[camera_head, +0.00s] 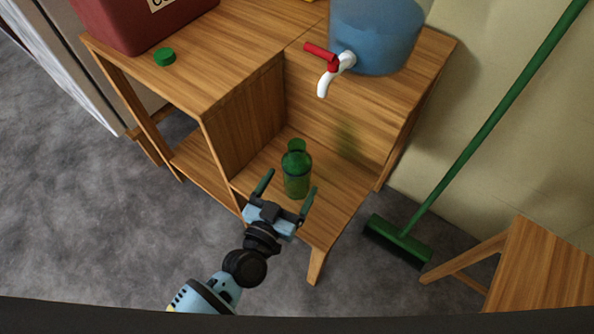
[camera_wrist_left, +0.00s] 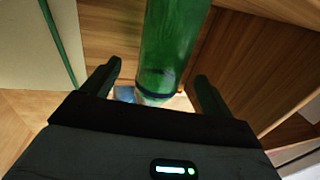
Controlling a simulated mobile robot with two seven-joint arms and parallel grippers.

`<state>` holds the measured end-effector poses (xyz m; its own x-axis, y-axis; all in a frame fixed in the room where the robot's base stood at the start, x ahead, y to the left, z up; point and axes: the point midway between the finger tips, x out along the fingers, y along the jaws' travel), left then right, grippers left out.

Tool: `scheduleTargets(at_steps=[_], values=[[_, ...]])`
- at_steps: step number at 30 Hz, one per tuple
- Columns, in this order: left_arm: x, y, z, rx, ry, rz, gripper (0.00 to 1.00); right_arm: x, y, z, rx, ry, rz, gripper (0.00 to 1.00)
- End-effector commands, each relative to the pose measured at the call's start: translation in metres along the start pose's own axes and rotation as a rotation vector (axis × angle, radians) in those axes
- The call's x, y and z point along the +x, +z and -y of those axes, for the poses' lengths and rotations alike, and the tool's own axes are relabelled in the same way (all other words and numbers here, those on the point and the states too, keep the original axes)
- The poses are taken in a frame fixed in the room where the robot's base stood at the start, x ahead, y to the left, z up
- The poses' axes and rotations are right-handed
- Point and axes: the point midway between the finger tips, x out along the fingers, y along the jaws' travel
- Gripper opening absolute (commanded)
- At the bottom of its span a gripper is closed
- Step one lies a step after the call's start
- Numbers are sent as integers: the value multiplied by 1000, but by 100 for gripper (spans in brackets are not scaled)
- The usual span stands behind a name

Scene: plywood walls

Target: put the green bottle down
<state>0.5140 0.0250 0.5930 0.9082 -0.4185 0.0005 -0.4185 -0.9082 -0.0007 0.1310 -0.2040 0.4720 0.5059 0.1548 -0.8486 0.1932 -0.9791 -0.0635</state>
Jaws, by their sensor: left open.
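The green bottle (camera_head: 297,172) stands upright on the lower wooden shelf (camera_head: 335,205) under the water tap. My left gripper (camera_head: 288,192) is open in front of the bottle, its two fingers spread to either side of the bottle's lower part. In the left wrist view the bottle (camera_wrist_left: 172,45) rises between the two fingers (camera_wrist_left: 155,85), with a gap on each side. My right gripper is not in view.
A blue water container (camera_head: 375,35) with a white tap and red handle (camera_head: 322,53) sits above the shelf. A green cap (camera_head: 164,57) and a red box (camera_head: 135,20) are on the upper left surface. A green broom (camera_head: 400,243) leans at the right.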

Motion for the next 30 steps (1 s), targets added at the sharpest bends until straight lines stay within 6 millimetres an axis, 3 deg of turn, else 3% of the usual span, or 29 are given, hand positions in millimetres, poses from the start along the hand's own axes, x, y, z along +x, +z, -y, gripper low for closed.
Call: scheduleTargets(at_steps=[7,16,26,30], values=[[11,-1,0,-1,0,-1,86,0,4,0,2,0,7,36],[49,-2,3,0,0,0,86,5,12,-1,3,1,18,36],[55,-3,3,-1,1,1,86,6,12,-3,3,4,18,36],[55,-3,3,-1,0,1,68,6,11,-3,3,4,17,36]])
